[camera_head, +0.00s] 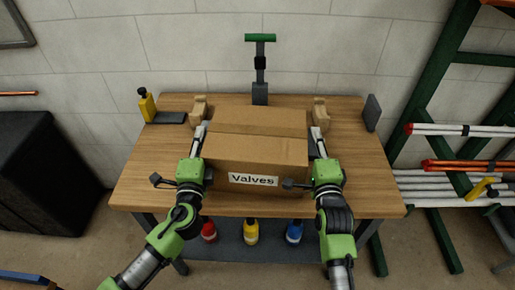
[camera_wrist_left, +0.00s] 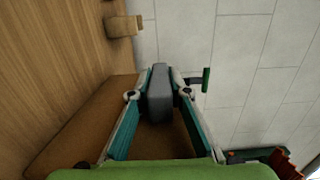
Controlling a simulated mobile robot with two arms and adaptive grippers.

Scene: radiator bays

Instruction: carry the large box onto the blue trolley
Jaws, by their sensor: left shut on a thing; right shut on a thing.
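The large brown box (camera_head: 255,160), labelled "Valves", is at the middle of the wooden table, level and closed. I cannot tell whether it rests on the top or is just above it. My left gripper (camera_head: 200,132) is at its left side and my right gripper (camera_head: 317,137) at its right side. In the left wrist view my left gripper (camera_wrist_left: 160,95) is shut on a grey block (camera_wrist_left: 159,92), apparently a handle of the box. My right gripper is shut at the matching place; its grip is mostly hidden. A blue edge (camera_head: 25,277) at the lower left may be the trolley.
On the table (camera_head: 140,185) stand a yellow bottle (camera_head: 147,104), wooden blocks (camera_head: 199,107) and a green-handled tool (camera_head: 260,68) behind the box. A black cabinet (camera_head: 40,170) is left; a pipe rack (camera_head: 430,150) is right. Coloured bottles (camera_head: 251,232) stand on the lower shelf.

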